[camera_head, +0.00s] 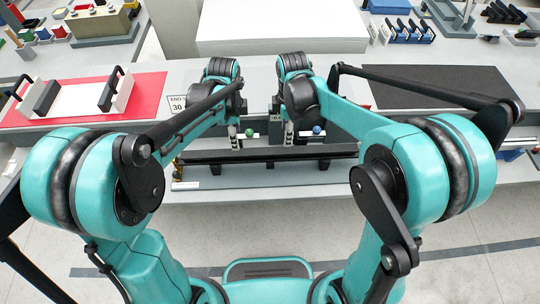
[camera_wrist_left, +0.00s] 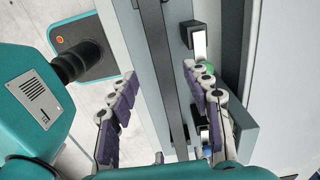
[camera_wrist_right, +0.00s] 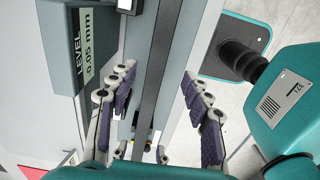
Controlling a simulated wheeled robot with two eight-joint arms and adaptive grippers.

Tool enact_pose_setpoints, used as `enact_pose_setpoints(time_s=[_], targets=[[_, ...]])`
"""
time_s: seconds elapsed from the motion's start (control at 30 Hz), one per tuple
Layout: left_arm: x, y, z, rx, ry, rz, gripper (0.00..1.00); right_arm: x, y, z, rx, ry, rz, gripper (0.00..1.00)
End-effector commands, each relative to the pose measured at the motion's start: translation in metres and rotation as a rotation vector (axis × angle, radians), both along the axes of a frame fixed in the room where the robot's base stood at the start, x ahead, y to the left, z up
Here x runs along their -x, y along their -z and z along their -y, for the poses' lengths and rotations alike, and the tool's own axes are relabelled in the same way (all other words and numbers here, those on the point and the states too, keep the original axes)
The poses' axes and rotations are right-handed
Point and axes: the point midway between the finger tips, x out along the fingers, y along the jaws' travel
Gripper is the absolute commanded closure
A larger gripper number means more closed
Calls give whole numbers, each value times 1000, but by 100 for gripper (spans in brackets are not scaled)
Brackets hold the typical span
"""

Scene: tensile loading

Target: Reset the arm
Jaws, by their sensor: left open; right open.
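Both my arms reach forward over the bench in the head view. My left gripper (camera_head: 234,138) and my right gripper (camera_head: 289,134) point down close together at the middle, near a long black bar (camera_head: 265,153). In the left wrist view the left gripper (camera_wrist_left: 160,78) is open, with the bar (camera_wrist_left: 158,60) passing between its fingers. In the right wrist view the right gripper (camera_wrist_right: 158,72) is open, with the bar (camera_wrist_right: 163,50) also between its fingers. Neither gripper holds anything. I cannot tell whether the fingers reach down beside the bar.
A green knob (camera_head: 249,132) and a blue knob (camera_head: 317,130) are near the grippers. A red mat (camera_head: 140,90) with white-and-black parts lies left; a dark mat (camera_head: 435,88) lies right. A block labelled LEVEL (camera_wrist_right: 90,60) stands beside the right gripper.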

Motion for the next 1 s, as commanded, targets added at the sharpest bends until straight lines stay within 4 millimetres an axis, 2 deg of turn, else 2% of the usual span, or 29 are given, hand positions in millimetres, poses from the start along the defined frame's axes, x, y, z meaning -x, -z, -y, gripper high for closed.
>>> enact_pose_setpoints(time_s=[0.3,0.43,0.57,0.7,0.83,1.0], targets=[[1,-1,-1,1,-9,4,51,1,-1,1,-1,9,4,51],[11,-10,-10,10,-107,41,51,11,-9,10,-10,108,42,51],[34,-26,-28,42,-334,126,51,34,-24,28,-42,334,126,51],[66,-39,-50,109,-637,234,51,66,-35,50,-109,637,234,51],[96,-42,-68,196,-912,326,51,96,-37,68,-196,913,326,51],[131,-34,-86,332,-1235,420,51,131,-28,86,-332,1235,420,51]])
